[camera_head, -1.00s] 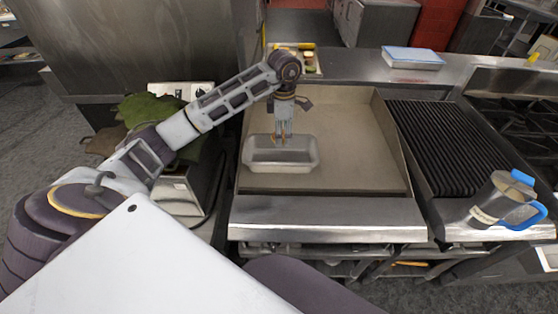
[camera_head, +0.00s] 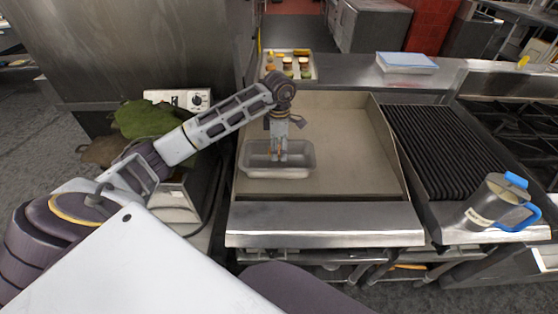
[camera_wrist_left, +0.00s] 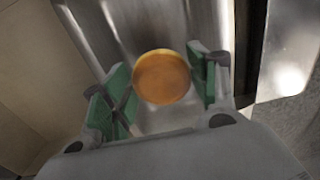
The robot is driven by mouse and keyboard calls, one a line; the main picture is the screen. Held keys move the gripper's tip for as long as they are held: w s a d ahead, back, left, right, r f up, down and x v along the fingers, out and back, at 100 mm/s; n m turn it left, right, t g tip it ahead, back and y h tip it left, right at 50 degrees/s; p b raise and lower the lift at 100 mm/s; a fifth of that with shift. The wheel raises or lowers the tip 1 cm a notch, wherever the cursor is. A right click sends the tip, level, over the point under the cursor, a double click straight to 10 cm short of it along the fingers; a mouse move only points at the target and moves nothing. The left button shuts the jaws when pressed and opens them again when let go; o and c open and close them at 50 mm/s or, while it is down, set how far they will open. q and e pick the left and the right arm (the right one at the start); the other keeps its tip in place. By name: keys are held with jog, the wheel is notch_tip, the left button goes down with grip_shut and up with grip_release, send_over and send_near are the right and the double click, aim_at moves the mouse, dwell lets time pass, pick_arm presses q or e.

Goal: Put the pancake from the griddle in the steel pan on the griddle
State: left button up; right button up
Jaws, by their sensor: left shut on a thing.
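The steel pan (camera_head: 300,172), a grey loaf-shaped tin, sits at the front left of the griddle (camera_head: 345,150). My left gripper (camera_head: 278,156) points down into the pan, its fingertips inside the rim. In the left wrist view, the round orange-brown pancake (camera_wrist_left: 161,77) lies between the green finger pads of my left gripper (camera_wrist_left: 161,84), which is shut on it. The pan's metal (camera_wrist_left: 120,20) shows around the pancake there. Whether the pancake touches the pan floor cannot be told. My right gripper is not in view.
A ribbed grill (camera_head: 445,150) is right of the griddle, with a blue-handled steel jug (camera_head: 489,203) on its front ledge. A tray with small food items (camera_head: 288,67) and a blue-white box (camera_head: 405,62) are behind. A green cloth (camera_head: 150,118) lies left. The griddle's right side is clear.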

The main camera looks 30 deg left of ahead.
aim_at(279, 149)
pick_arm(q)
jog(key=shift+f, duration=3.15)
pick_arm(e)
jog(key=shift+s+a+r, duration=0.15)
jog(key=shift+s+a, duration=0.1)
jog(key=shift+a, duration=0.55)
